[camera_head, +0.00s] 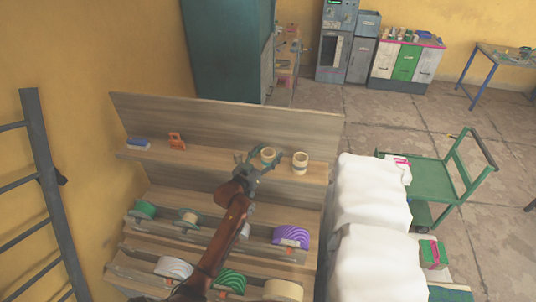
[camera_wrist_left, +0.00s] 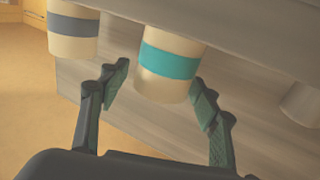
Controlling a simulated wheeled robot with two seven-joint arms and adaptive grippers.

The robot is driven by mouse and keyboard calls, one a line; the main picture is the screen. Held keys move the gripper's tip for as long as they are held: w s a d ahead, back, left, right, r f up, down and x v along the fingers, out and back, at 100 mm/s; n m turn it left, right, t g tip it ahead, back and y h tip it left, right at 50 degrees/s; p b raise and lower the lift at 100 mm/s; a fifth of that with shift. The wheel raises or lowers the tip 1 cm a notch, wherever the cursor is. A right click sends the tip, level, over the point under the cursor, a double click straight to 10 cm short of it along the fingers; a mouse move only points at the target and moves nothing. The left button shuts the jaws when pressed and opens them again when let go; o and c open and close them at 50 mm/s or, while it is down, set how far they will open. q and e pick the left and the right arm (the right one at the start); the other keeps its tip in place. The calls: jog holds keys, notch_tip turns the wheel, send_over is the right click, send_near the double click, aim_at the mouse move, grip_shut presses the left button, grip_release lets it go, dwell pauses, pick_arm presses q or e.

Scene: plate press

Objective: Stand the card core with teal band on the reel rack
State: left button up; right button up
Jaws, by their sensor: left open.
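The card core with teal band (camera_head: 268,155) is a short tan cylinder on the upper ledge of the wooden tiered rack (camera_head: 225,105). Its teal band (camera_wrist_left: 169,62) shows clearly in the left wrist view. My left gripper (camera_head: 259,158) is open at this core. In the left wrist view its fingers (camera_wrist_left: 158,80) are on either side of the core, with gaps visible. A second core with a grey band (camera_wrist_left: 73,30) stands beside it, and a plain-looking core (camera_head: 300,162) shows right of it in the head view. My right gripper is not in view.
Lower tiers hold several reels, including purple (camera_head: 291,237) and green (camera_head: 144,210). A blue item (camera_head: 138,142) and an orange item (camera_head: 176,141) lie on the upper ledge's left. White covered stacks (camera_head: 370,205) stand right of the rack. A ladder (camera_head: 45,160) is at left.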

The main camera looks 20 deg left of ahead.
pick_arm(q)
jog(key=shift+r, duration=0.15)
jog(key=shift+s, duration=0.35)
jog(key=s+a+b, duration=0.1)
jog(key=s+b, duration=0.2)
jog(key=s, duration=0.8)
jog(key=shift+s+a, duration=0.15)
jog(key=shift+a, duration=0.2)
